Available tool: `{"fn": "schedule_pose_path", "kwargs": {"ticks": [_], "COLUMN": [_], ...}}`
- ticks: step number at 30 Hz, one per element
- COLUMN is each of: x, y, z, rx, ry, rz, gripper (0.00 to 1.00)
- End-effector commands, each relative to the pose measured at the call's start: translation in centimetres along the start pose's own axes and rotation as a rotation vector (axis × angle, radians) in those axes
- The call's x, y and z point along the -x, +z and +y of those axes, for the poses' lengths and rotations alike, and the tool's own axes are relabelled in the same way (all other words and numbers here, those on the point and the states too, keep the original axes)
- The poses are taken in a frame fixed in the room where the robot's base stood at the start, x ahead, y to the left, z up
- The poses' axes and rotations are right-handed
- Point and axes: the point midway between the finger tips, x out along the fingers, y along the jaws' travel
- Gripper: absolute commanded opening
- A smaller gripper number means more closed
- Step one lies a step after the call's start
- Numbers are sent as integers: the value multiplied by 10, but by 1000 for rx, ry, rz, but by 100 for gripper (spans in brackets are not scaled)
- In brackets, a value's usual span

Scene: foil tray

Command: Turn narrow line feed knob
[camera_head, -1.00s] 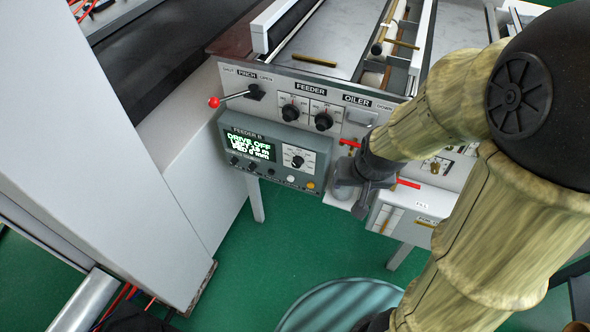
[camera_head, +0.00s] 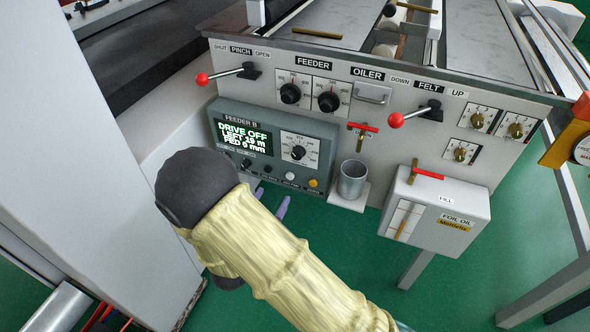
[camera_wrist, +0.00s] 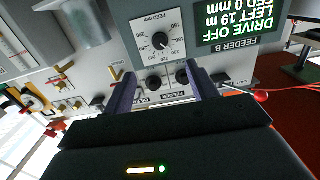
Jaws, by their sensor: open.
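The grey Feeder B box (camera_head: 215,122) carries a lit green display (camera_head: 243,138) reading drive off, left 19 m. Right of it is a black feed knob (camera_head: 298,152) on a white dial plate. In the wrist view the same feed knob (camera_wrist: 160,41) shows upside down, beyond and between the fingers, marked "feed mm". My gripper (camera_wrist: 161,74) is open and empty there, with a purple finger at each side. In the head view my arm hides most of my gripper (camera_head: 272,200); its purple fingertips show just below the box, apart from the knob.
Two larger black feeder knobs (camera_head: 309,97) sit on the panel above the box. Red-balled levers (camera_head: 203,79) stick out left and right. A metal cup (camera_head: 352,180) and the foil oil box (camera_head: 445,202) stand to the right. Green floor lies below.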

Motion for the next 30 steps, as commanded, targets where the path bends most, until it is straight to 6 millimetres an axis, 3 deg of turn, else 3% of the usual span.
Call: {"fn": "schedule_pose_path", "kwargs": {"ticks": [5,16,30], "x": [8,0,-74], "y": [2,1,-2], "z": [0,0,1], "rx": [11,9,8], "ry": [9,10,13], "rz": [47,44,44], "gripper": [58,58,58]}}
